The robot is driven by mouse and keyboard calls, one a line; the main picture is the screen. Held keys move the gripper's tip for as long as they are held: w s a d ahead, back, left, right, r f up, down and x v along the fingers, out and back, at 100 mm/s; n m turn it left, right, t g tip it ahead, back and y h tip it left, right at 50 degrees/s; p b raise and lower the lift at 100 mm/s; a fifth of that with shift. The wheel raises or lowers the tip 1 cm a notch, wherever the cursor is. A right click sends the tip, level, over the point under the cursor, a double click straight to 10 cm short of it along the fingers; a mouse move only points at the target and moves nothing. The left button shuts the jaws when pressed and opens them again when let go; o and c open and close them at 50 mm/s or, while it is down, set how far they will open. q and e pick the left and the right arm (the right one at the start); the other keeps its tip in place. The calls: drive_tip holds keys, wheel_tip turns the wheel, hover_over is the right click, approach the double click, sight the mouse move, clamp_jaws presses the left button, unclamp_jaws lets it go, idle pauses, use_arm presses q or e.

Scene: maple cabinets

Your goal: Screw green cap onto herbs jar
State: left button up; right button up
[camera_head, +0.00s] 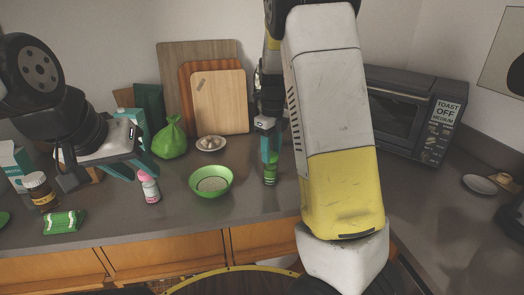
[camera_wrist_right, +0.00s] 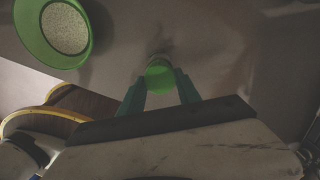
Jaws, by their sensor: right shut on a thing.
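My right gripper (camera_head: 269,152) points down over the counter, right of the green bowl, and is shut on the green cap. In the right wrist view the cap (camera_wrist_right: 159,78) sits between the two teal fingertips of that gripper (camera_wrist_right: 160,88). A small green herbs jar (camera_head: 270,177) stands upright on the counter directly under these fingers. The fingers hide where cap and jar meet, so I cannot tell whether the cap is seated. My left gripper (camera_head: 134,166) is in the air at the left, its teal fingers apart and seemingly empty.
A green bowl (camera_head: 211,193) with pale contents stands left of the jar; a pink-and-white bottle (camera_head: 149,187) is further left. Behind are a green bag (camera_head: 173,138), a small plate (camera_head: 211,143) and cutting boards (camera_head: 219,104). A toaster oven (camera_head: 408,112) stands at right. A brown jar (camera_head: 40,190) and green packet (camera_head: 64,222) are far left.

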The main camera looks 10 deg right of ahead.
drive_tip(key=shift+s+f, duration=0.15)
drive_tip(key=m, duration=0.6)
drive_tip(key=shift+a+f, duration=0.1)
clamp_jaws()
drive_tip(key=o, duration=1.4)
unclamp_jaws()
